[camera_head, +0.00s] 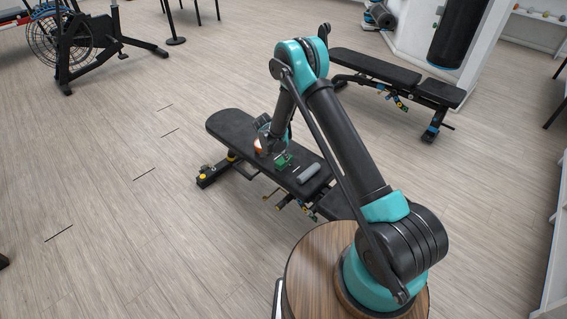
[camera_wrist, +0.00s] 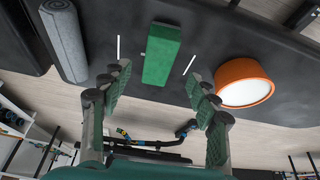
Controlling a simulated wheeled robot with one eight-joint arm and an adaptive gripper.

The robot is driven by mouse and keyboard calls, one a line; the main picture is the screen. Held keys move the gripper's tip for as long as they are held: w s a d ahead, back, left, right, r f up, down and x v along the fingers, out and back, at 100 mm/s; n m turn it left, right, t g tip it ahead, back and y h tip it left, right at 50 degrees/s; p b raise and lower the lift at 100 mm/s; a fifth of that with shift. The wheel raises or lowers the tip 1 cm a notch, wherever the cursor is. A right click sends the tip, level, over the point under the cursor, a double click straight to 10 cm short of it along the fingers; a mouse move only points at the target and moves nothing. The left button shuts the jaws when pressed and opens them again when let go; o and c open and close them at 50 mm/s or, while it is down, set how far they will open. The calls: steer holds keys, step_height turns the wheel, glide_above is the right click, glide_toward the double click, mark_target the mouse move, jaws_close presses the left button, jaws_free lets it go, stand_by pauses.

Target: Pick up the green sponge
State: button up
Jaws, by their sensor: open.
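The green sponge (camera_wrist: 162,54) is a small green block lying on the black padded bench, in the upper middle of the wrist view. In the head view it is a small green patch (camera_head: 283,160) on the bench, close to my gripper. My gripper (camera_wrist: 160,78) is open, with a finger on each side of the picture and nothing held between them. The sponge shows beyond and between the fingertips in the wrist view; I cannot tell the exact gap. In the head view the gripper is small and partly hidden by my arm.
The bench (camera_head: 235,125) also bears a grey rolled cylinder (camera_wrist: 64,38) to the sponge's left and an orange-rimmed bowl or cup (camera_wrist: 243,82) to its right, near the right finger. A second bench (camera_head: 375,68) and an exercise bike (camera_head: 90,40) stand farther off. Open floor lies left.

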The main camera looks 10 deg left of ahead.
steer(key=x, duration=0.5)
steer(key=shift+w+d, duration=0.2)
steer(key=shift+d, duration=0.05)
steer(key=shift+w+d+f, duration=0.1)
steer(key=shift+w+f, duration=0.05)
steer(key=shift+f, duration=0.45)
steer(key=shift+f, duration=0.2)
steer(key=c, duration=1.2)
steer(key=shift+c, duration=0.2)
step_height(320, 180, up, 21)
steer(key=shift+f, duration=0.25)
